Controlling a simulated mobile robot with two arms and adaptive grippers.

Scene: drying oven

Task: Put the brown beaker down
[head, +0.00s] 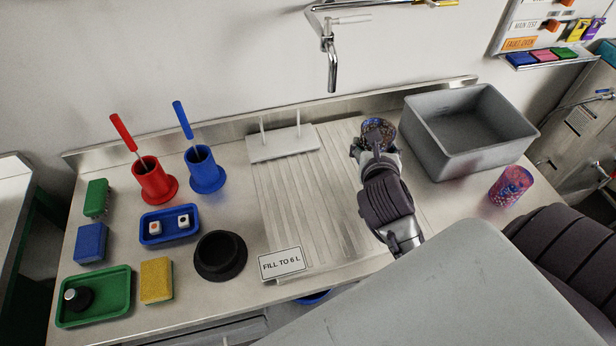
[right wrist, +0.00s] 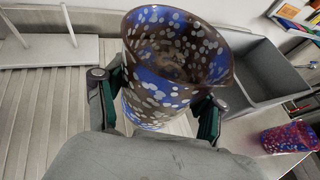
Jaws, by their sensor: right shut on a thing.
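The brown beaker (head: 378,128), speckled with blue and white, is at the far right part of the ribbed draining board (head: 300,205), left of the grey basin. In the right wrist view the beaker (right wrist: 165,60) fills the middle, its open mouth upward and slightly tilted in the picture. My right gripper (head: 377,150) is shut on it, with one dark green finger pad (right wrist: 112,95) on each side. The gripper and wrist hide its lower part, so I cannot tell whether its base touches the board. My left gripper is not in view.
The grey basin (head: 428,150) stands close right of the beaker. A pink and blue speckled beaker (head: 511,186) stands by the basin's front. A white peg rack (head: 282,146) is at the back left of the board. The ribbed board's middle is clear.

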